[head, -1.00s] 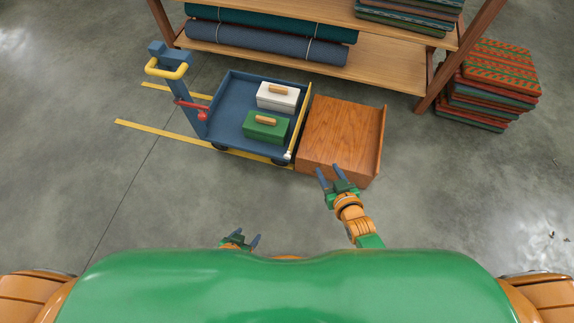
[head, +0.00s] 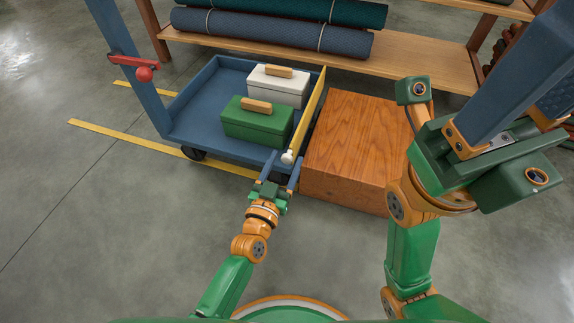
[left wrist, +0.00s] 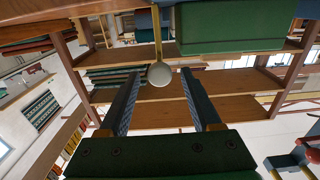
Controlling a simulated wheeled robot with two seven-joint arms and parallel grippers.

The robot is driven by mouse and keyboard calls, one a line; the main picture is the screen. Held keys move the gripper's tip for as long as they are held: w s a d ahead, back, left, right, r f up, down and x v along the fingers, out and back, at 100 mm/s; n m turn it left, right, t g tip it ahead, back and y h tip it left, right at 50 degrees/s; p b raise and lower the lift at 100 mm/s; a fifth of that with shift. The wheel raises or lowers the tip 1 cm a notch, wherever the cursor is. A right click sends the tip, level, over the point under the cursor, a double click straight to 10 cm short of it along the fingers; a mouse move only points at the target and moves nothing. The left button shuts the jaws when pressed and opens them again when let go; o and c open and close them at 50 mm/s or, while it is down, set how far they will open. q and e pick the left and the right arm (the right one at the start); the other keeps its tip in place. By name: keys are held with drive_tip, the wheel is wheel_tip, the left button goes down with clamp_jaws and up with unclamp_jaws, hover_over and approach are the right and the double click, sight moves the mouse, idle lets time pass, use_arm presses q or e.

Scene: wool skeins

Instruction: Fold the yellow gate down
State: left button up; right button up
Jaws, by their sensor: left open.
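The yellow gate (head: 307,120) stands up along the right edge of the blue cart (head: 186,105). A white knob (head: 287,157) sits at its near end. My left gripper (head: 280,171) is open just in front of the knob, its fingers pointing toward it. In the left wrist view the knob (left wrist: 160,74) shows between the two spread fingers, near their tips, with no visible contact. My right gripper (head: 535,75) is large at the right, raised high and open. Its fingertips are cut off by the frame.
A white box (head: 278,90) and a green box (head: 255,125) stand on the cart. A wooden block (head: 350,135) stands close to the gate's right side. A shelf (head: 420,60) with rolled fabric is behind. The floor at left is clear, with yellow lines.

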use_arm(q)
drive_tip(key=shift+x, duration=0.9)
clamp_jaws()
drive_tip(key=shift+f, duration=0.1)
idle(0.6)
